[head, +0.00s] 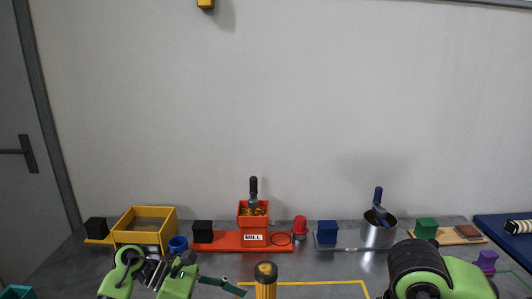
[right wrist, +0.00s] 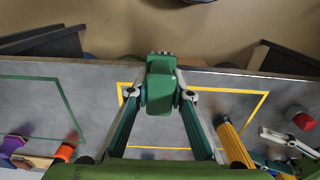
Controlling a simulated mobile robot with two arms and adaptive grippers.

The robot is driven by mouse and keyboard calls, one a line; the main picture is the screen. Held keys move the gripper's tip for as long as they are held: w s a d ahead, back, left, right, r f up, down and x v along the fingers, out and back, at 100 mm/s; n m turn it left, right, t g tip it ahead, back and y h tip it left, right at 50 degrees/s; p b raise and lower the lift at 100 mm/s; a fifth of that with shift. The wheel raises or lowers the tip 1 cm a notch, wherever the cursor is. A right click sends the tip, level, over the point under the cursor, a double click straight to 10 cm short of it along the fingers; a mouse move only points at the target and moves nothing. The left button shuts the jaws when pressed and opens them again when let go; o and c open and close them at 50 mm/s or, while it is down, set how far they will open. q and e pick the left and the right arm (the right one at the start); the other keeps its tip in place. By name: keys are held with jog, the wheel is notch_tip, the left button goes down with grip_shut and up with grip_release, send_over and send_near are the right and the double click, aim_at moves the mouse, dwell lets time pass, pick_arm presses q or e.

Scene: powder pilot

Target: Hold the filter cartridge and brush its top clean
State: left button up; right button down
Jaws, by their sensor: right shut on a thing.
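The filter cartridge (head: 266,283) is a yellow cylinder with a dark top, upright at the bottom middle of the head view. It also shows, tilted by the viewing angle, in the right wrist view (right wrist: 232,143). My left gripper (head: 232,288) reaches toward it from the left; whether its fingers touch the cartridge or are closed is unclear. My right gripper (right wrist: 160,92) is shut on a green brush (right wrist: 160,88) with a pale, bristly-looking end. The brush is apart from the cartridge. In the head view my right arm hides that gripper.
An orange mill (head: 215,241), yellow tray (head: 128,224), blue cup (head: 178,244) and metal pot (head: 379,236) stand along the back. A purple object (head: 487,261) is at the right. A yellow outline (right wrist: 198,85) marks mostly clear table. A red object (right wrist: 302,118) lies beyond the cartridge.

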pick_arm(q)
jog(key=b+x, duration=0.2)
jog(key=x, duration=0.4)
jog(key=shift+f, duration=0.2)
pick_arm(e)
notch_tip(320, 180, down, 2)
jog(key=shift+f, duration=0.1)
pick_arm(q)
jog(key=shift+d+f+b, duration=0.1)
jog(key=shift+d+b, duration=0.35)
jog(key=shift+d, duration=0.2)
pick_arm(e)
jog(key=shift+f, duration=0.35)
pick_arm(q)
jog(key=c, duration=0.9)
